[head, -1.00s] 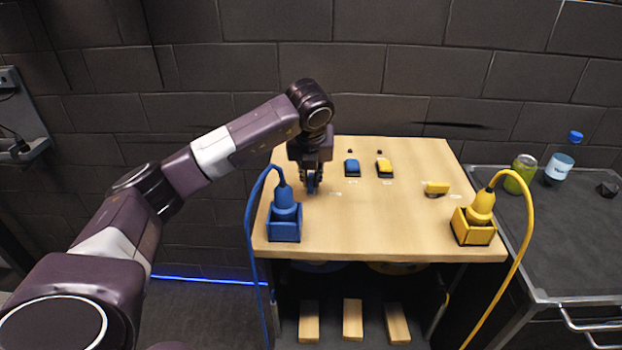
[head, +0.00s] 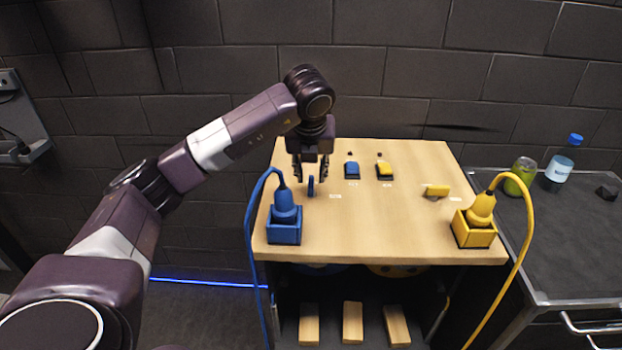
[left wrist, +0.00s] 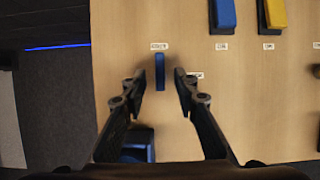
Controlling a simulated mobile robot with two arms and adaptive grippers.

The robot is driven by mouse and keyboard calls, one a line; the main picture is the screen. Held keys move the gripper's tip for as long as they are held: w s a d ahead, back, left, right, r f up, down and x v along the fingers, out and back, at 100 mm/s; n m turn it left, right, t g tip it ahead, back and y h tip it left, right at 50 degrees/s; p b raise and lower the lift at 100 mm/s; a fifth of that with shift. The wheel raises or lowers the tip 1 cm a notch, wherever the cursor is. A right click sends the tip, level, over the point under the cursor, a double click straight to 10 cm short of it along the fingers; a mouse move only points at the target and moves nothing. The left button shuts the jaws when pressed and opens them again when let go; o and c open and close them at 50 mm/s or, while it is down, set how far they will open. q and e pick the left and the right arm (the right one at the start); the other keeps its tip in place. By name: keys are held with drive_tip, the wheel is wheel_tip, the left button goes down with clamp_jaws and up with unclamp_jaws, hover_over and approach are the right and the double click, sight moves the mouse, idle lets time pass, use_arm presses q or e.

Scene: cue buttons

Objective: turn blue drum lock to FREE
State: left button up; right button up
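The blue drum lock handle (head: 311,187) is an upright narrow blue bar on the wooden table top. In the left wrist view the bar (left wrist: 159,72) points along the table's depth. A small white label (left wrist: 159,46) lies at its far end and another (left wrist: 195,75) at its right; I cannot read them surely. My left gripper (head: 312,175) is open above the bar, with one finger on each side. In the left wrist view its fingertips (left wrist: 161,80) flank the bar without visible contact. My right gripper is not in view.
Blue (head: 352,169) and yellow (head: 384,170) buttons sit right of the gripper. A yellow handle (head: 437,190) lies sideways farther right. A blue plug in its box (head: 284,230) stands close in front; a yellow plug box (head: 473,236) stands at right. The table's middle is clear.

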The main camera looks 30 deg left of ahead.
use_arm(q)
drive_tip(key=v, duration=0.8)
drive_tip(key=shift+r, duration=0.35)
drive_tip(key=shift+d, duration=0.15)
